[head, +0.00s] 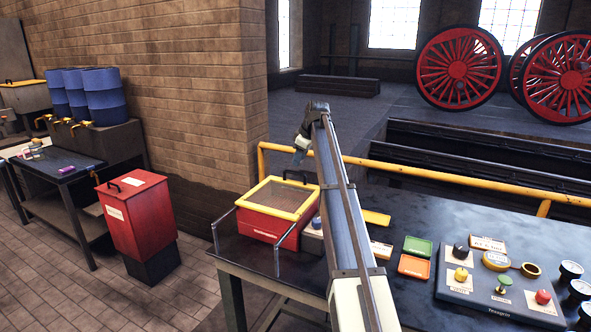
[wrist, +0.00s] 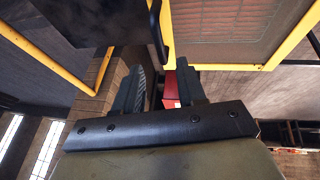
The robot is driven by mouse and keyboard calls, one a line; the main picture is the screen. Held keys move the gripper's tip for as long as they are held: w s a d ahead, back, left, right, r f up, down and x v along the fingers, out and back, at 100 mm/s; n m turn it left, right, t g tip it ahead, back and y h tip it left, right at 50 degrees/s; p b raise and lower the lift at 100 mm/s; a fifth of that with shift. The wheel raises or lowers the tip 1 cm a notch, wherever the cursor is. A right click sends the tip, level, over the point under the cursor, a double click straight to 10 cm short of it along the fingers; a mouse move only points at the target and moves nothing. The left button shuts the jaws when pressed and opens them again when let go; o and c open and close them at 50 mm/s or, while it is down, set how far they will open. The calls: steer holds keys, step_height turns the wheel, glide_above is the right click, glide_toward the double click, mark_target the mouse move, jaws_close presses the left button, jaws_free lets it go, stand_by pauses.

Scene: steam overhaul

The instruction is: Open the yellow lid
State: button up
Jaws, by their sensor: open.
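The yellow lid (head: 277,197) is a yellow frame around a mesh-like pane. It lies closed on a red box (head: 262,227) at the left end of the dark workbench. A black handle (head: 296,174) stands at its far edge. My gripper (head: 299,157) is just above and beyond that handle, partly hidden by my arm link. In the wrist view my gripper (wrist: 160,88) is open with nothing between its fingers. The black handle (wrist: 158,35) shows ahead of the fingertips, beside the lid's yellow frame (wrist: 262,67). I see no contact with the handle.
A yellow railing (head: 440,177) runs behind the workbench (head: 395,310). Green (head: 417,246) and orange (head: 414,266) trays and a control panel (head: 500,283) lie to the right. A red bin (head: 138,208) stands left on the floor.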

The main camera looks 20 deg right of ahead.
mark_target(296, 173)
steer(key=shift+x, duration=3.2)
jaws_close()
